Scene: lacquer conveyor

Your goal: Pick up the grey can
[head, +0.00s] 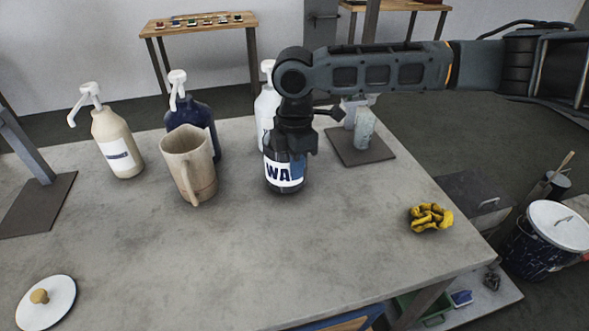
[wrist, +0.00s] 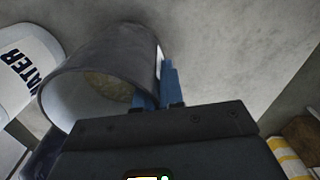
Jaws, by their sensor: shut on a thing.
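The grey can (head: 285,186) is upright at the middle of the table, with a white label reading "WA" facing the head camera. In the wrist view the can (wrist: 112,50) shows as an open-topped grey cylinder with something pale inside. My gripper (head: 291,157) comes down on the can from above and hides its top in the head view. In the wrist view my gripper's blue fingers (wrist: 161,90) are at the can's rim, shut on its wall. I cannot tell whether the can's base touches the table.
A wooden jug (head: 188,165) stands left of the can, before a dark blue pump bottle (head: 190,112). A white pump bottle (head: 264,108) is close behind the can. A cream pump bottle (head: 117,145) is farther left. The table's front is mostly clear.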

